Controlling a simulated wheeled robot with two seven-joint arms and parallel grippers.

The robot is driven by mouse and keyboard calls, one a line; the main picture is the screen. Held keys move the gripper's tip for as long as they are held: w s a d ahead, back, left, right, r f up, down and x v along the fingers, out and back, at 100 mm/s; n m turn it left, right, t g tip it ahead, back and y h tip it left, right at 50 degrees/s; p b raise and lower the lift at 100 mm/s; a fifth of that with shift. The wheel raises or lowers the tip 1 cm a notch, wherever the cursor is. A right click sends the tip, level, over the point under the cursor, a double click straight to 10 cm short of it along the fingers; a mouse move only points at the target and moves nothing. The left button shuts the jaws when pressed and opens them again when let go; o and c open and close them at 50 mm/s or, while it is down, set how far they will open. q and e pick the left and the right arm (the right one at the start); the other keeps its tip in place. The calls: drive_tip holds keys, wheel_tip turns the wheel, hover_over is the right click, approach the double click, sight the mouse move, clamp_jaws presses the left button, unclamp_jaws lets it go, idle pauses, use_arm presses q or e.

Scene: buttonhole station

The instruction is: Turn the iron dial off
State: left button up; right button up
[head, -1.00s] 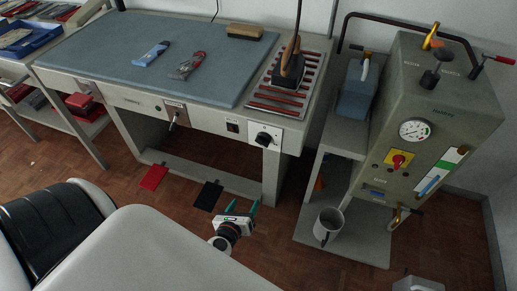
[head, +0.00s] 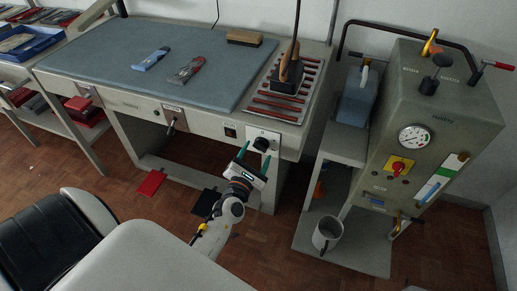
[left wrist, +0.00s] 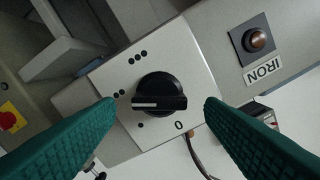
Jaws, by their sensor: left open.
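The iron dial (head: 262,144) is a black knob on a white plate at the right end of the table's front. In the left wrist view the dial (left wrist: 160,94) has a white mark pointing left, roughly toward the two dots; the "0" is at its lower right. My left gripper (head: 254,161) is open just in front of the plate. In the wrist view its green fingers (left wrist: 160,103) stand on either side of the dial, apart from it. The lamp (left wrist: 257,40) beside the IRON label looks dull amber. My right gripper is out of view.
The iron (head: 288,75) stands on a slatted rest (head: 276,106) above the dial. The grey boiler (head: 433,105) and its shelf stand to the right.

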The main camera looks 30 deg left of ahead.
sight(261, 146)
use_arm(q)
drive_tip(key=shift+x, duration=1.25)
drive_tip(key=c, duration=0.9)
drive_tip(key=shift+c, duration=0.2)
